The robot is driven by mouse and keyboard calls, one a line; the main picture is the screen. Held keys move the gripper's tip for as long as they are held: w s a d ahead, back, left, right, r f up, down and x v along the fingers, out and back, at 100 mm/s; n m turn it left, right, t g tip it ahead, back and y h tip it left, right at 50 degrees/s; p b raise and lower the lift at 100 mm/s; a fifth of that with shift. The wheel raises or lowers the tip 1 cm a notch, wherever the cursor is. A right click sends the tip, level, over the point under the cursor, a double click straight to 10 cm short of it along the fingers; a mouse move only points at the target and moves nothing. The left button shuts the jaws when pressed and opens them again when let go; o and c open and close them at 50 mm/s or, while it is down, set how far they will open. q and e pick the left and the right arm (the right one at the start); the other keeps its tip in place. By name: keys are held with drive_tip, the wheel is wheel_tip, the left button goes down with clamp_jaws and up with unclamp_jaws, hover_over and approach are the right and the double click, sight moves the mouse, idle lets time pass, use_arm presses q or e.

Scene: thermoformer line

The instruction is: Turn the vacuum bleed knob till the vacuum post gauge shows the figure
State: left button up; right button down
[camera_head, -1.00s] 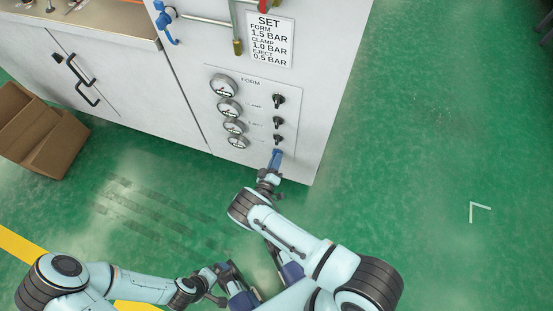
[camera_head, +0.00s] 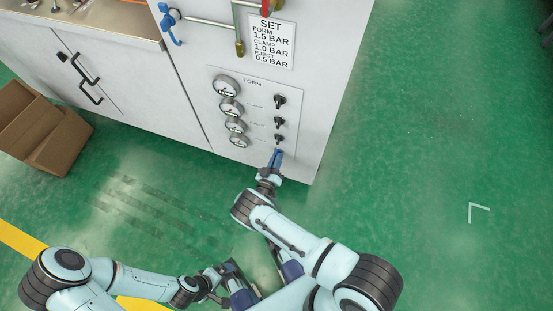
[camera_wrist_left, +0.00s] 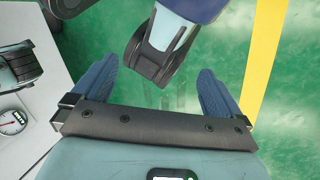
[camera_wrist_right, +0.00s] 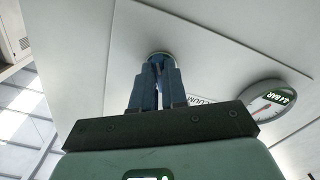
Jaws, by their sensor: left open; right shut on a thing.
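The control panel (camera_head: 252,110) on the white cabinet carries a column of round gauges and a column of black knobs. My right gripper (camera_head: 277,157) is shut at the panel's bottom, below the lowest visible black knob. In the right wrist view its blue fingers (camera_wrist_right: 158,85) are closed on the vacuum bleed knob (camera_wrist_right: 160,56), which they mostly hide. The vacuum post gauge (camera_wrist_right: 268,106) is beside them, tilted; its small display ends in "BAR" and its figure is hard to read. My left gripper (camera_wrist_left: 157,88) is open and empty, low and away from the panel.
A sign (camera_head: 271,40) reads SET, FORM 1.5, CLAMP 1.0, EJECT 0.5 BAR; no vacuum figure shows on it. Pipes with a blue valve handle (camera_head: 170,25) are above the panel. A cardboard box (camera_head: 48,130) stands at left.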

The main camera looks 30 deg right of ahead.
drive_tip(key=shift+a, duration=0.15)
drive_tip(key=c, duration=1.2)
unclamp_jaws()
drive_tip(key=shift+o, duration=0.2)
use_arm(q)
drive_tip(key=shift+s+d+r+p, duration=0.2)
drive_tip(key=shift+s+r+p, duration=0.45)
drive_tip(key=shift+r+p, duration=0.1)
use_arm(e)
drive_tip(key=v, duration=1.3)
drive_tip(key=shift+s, duration=0.2)
